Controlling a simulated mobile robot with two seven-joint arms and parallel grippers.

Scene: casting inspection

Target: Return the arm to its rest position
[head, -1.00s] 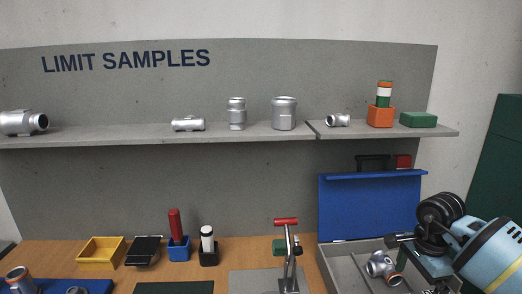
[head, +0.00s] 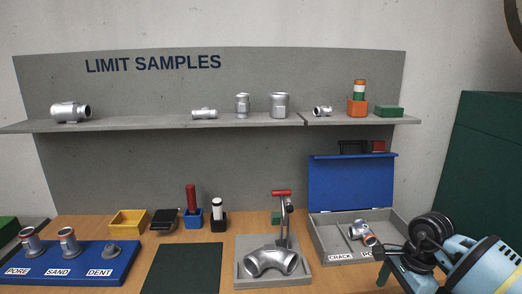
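My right arm comes in at the lower right of the head view, light blue with dark round joints. My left arm and gripper are not in view.
An open case (head: 325,236) with a blue lid holds a metal casting (head: 362,233) beside my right arm. A clamp fixture (head: 243,276) bears a bent pipe casting (head: 271,262). A blue sample stand (head: 122,268) is at left. A green mat (head: 182,270) lies bare between them.

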